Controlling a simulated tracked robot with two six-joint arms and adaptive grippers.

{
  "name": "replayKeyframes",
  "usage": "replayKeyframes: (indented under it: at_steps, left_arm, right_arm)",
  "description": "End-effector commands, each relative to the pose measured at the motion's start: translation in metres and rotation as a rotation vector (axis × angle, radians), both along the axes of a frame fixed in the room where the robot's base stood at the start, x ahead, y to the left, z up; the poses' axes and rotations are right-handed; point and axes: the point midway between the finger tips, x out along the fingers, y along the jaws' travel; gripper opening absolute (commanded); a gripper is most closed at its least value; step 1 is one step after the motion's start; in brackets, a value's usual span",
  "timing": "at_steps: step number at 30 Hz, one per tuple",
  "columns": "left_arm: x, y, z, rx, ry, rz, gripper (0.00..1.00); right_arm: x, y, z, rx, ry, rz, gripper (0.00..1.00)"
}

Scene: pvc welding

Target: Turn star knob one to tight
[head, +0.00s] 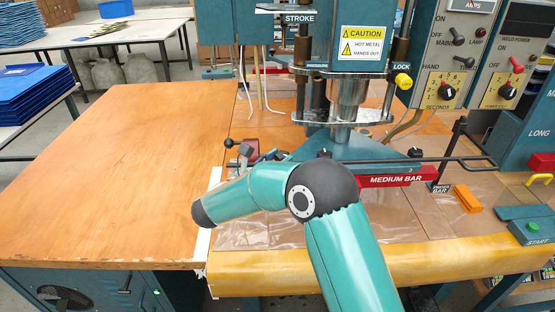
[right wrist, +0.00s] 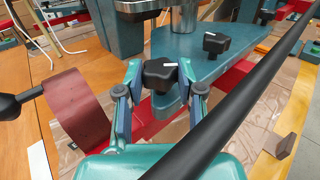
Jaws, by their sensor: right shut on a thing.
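A black star knob (right wrist: 158,74) with a white mark sits near the close end of the teal base plate (right wrist: 195,48) in the right wrist view. My right gripper (right wrist: 160,78) is shut on it, one finger on each side. A second black star knob (right wrist: 215,43), also with a white mark, stands farther along the plate; in the head view a black knob (head: 415,152) shows at the plate's right. My right forearm and elbow hide much of the grip in the head view. My left gripper is not in view.
A long black rod (right wrist: 235,95) crosses close to my right gripper. A dark red curved piece (right wrist: 75,105) and a black ball handle (right wrist: 12,106) are at the left. The red medium bar (head: 395,180) lies in front of the press. The wooden table (head: 110,170) is clear.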

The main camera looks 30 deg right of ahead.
Motion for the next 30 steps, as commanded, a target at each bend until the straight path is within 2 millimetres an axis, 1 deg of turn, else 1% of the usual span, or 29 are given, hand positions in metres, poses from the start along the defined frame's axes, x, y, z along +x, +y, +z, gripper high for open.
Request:
replayKeyframes:
  at_steps: [1, 12, 13, 17, 18, 26, 30]
  left_arm:
    - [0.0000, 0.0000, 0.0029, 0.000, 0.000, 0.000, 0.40]
    - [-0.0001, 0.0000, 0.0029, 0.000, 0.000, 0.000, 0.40]
    - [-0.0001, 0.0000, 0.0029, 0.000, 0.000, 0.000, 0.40]
    - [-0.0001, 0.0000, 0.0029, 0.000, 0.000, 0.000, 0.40]
    - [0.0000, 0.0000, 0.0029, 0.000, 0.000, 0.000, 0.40]
    - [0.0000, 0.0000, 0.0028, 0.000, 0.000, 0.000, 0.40]
    - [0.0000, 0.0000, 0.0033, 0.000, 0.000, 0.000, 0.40]
  right_arm:
    - [0.0035, 0.0021, 0.0034, -0.003, -0.005, -0.013, 0.02]
    - [0.0036, 0.0026, 0.0032, -0.002, -0.007, -0.037, 0.02]
    - [0.0037, 0.0027, 0.0032, -0.001, -0.007, -0.036, 0.39]
    - [0.0032, 0.0025, 0.0030, -0.001, -0.006, -0.038, 0.60]
    - [0.0031, 0.0024, 0.0027, -0.001, -0.006, -0.039, 0.62]
    - [0.0021, 0.0019, 0.0015, 0.000, -0.002, -0.042, 0.62]
    - [0.0011, 0.0079, 0.0011, 0.001, -0.002, -0.041, 0.62]
